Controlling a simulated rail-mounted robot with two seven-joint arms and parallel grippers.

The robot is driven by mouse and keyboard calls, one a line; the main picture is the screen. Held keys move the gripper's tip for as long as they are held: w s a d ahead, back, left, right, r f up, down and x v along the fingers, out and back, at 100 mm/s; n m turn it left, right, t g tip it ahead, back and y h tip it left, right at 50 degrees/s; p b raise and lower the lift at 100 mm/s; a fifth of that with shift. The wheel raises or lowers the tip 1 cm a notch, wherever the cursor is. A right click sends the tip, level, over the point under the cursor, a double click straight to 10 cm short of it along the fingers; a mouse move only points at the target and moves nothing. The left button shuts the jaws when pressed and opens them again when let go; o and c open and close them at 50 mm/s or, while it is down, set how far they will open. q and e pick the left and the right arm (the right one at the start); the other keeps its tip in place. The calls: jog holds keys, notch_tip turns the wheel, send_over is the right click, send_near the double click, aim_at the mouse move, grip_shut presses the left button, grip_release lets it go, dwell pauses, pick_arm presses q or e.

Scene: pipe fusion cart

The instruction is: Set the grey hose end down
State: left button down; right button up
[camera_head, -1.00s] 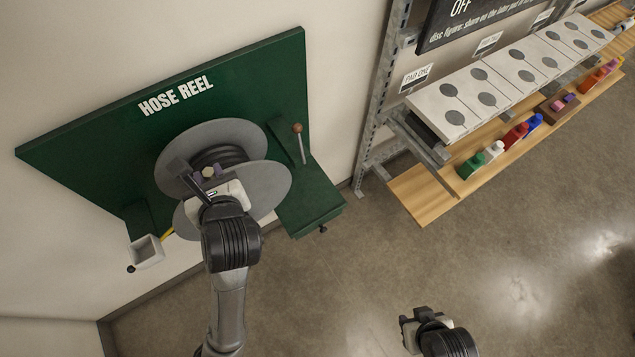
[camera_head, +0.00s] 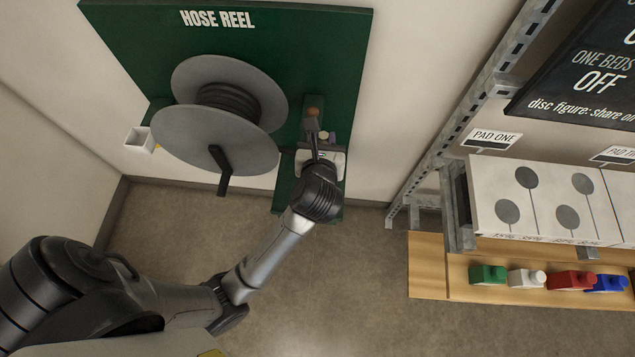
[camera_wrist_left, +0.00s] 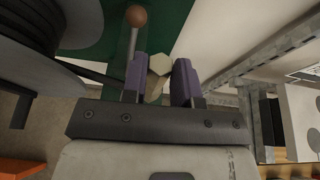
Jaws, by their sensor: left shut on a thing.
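My left gripper (camera_head: 318,142) is to the right of the hose reel (camera_head: 215,140), over the green ledge on the board's right side. In the left wrist view its two purple fingers (camera_wrist_left: 161,82) are shut on the hose end (camera_wrist_left: 157,86), which has a pale six-sided tip. A dark hose runs from the reel towards the fingers. A rod with a brown ball (camera_wrist_left: 136,17) stands just beyond the fingers. I cannot tell whether the hose end touches the ledge. My right gripper is not in view.
The green board (camera_head: 330,60) carries the reel, its black crank (camera_head: 223,172) and a small white box (camera_head: 139,138) at left. A metal rack with a pad panel (camera_head: 545,200) and a wooden shelf (camera_head: 430,265) of coloured bottles stands at right. Open floor lies between.

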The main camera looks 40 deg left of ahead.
pick_arm(q)
jog(key=a+f+b, duration=0.2)
jog(key=f+b, duration=0.1)
jog(key=f, duration=0.7)
jog(key=w+a+f+b, duration=0.1)
jog(key=f+b, duration=0.3)
jog(key=f, duration=0.7)
jog(key=a+f+b, duration=0.3)
jog(key=f, duration=0.7)
jog(key=shift+w+a+f+b, duration=0.3)
jog(key=shift+a+f+b, duration=0.05)
jog(key=shift+f+b, duration=0.05)
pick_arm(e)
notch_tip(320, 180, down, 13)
pick_arm(q)
jog(key=shift+f, duration=0.1)
jog(key=shift+f, duration=0.1)
jog(key=c, duration=0.9)
grip_release()
